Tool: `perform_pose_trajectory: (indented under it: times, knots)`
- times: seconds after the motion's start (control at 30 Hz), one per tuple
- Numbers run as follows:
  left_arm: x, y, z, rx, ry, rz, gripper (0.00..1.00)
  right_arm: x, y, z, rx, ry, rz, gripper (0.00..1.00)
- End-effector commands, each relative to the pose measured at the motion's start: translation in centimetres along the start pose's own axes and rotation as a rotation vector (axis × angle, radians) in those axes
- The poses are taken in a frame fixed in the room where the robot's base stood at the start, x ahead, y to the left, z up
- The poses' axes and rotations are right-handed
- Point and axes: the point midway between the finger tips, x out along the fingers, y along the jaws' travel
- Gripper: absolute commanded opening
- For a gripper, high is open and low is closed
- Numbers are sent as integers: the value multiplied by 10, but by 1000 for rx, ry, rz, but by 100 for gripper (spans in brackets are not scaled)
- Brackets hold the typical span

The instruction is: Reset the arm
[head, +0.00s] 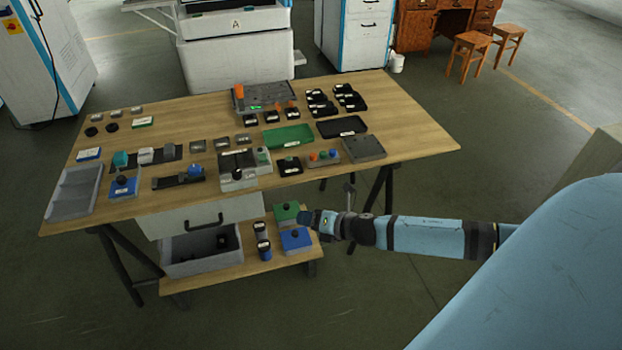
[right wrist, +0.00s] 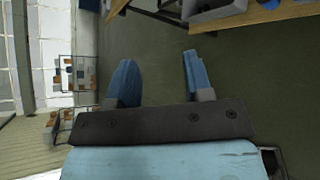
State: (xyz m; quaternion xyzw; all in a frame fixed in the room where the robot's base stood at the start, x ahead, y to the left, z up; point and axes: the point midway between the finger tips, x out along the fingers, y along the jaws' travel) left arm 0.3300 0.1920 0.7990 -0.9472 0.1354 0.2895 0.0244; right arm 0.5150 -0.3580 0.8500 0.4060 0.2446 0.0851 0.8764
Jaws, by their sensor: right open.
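My right arm reaches in from the right in the head view, stretched out level beside the front right of the workbench (head: 420,140). Its gripper (head: 308,221) is beside the low shelf, near a green block (head: 286,211) and a blue block (head: 295,239); I cannot tell the exact gap in depth. In the right wrist view my right gripper (right wrist: 160,80) is open, with two blue fingers apart and nothing between them but the floor. My left gripper is not in view.
The bench top holds many small parts, trays and fixtures. Below it are a drawer (head: 170,222), a grey bin (head: 178,264) and a low shelf (head: 225,277). Machines stand behind, and wooden stools (head: 470,42) stand back right. The floor (head: 510,140) right of the bench is clear.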

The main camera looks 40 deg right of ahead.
Motion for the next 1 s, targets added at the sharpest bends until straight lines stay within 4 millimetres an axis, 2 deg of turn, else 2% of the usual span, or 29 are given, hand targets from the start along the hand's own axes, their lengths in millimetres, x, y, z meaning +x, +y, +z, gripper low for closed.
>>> perform_pose_trajectory:
  times: [0.3,0.37,0.43,0.57,0.7,0.8,0.9,1.0]
  knots:
    - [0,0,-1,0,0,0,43,-1,1,-2,13,1,0,46]
    - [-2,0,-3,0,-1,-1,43,-2,6,-9,67,2,0,46]
    - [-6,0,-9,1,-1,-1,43,-7,16,-25,198,2,-2,46]
    - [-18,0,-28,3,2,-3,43,-25,47,-73,648,-6,-26,46]
    - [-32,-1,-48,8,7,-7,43,-56,82,-123,1249,-46,-81,46]
    - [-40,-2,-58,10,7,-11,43,-79,100,-149,1635,-95,-123,46]
    - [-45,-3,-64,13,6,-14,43,-98,113,-166,1935,-149,-155,46]
    - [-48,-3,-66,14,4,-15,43,-111,119,-177,2134,-193,-176,46]
